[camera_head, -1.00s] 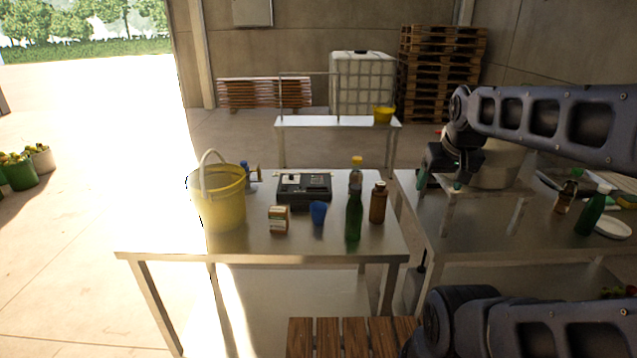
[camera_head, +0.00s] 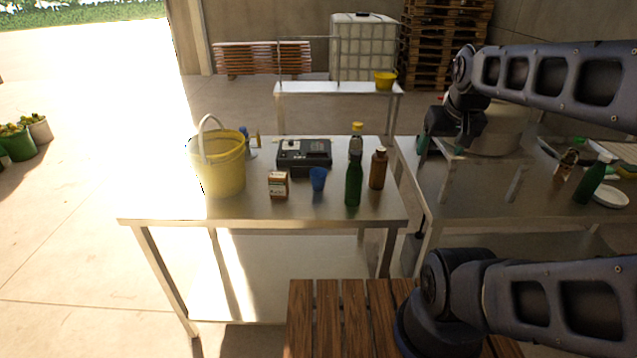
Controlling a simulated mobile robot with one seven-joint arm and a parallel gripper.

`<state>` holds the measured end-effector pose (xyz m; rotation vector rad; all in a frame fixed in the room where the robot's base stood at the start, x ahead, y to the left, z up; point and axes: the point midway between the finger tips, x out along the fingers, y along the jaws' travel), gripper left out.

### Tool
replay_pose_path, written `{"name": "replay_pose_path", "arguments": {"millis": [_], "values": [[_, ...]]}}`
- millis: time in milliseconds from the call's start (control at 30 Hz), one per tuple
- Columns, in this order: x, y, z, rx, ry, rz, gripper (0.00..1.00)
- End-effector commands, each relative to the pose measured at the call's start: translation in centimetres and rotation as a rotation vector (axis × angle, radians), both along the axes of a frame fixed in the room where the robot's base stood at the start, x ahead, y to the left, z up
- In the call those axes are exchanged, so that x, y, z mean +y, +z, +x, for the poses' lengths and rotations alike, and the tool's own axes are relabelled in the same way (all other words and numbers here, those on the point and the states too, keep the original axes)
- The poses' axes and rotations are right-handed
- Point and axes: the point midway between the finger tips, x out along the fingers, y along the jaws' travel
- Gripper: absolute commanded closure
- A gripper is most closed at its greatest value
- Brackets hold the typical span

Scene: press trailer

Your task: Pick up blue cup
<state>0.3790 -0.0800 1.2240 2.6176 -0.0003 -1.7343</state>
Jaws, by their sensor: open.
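The blue cup (camera_head: 318,179) stands upright on the left metal table. It is between a small orange-and-white box (camera_head: 278,185) on its left and a green bottle (camera_head: 354,180) on its right, apart from both. My gripper (camera_head: 441,147) is at the right, in front of the right table's far left part, well to the right of the cup. Its fingers are apart with nothing seen between them. No part of the cup is hidden.
A yellow bucket (camera_head: 223,167), a black device (camera_head: 304,157), a brown bottle (camera_head: 378,169) and a yellow-capped bottle (camera_head: 356,133) share the left table (camera_head: 260,210). A slatted wooden surface (camera_head: 340,310) is below in front. The right table (camera_head: 480,205) holds bottles and a plate.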

Motion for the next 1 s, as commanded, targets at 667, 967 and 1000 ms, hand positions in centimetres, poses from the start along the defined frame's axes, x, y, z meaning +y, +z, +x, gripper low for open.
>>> {"name": "replay_pose_path", "arguments": {"millis": [667, 967, 1000], "values": [[0.0, 0.0, 0.0, 0.0, 0.0, 0.0, 0.18], [0.0, 4.1, 0.1, -0.005, 0.0, 0.0, 0.18], [0.0, 5.2, 0.1, -0.005, 0.0, 0.0, 0.18]]}}
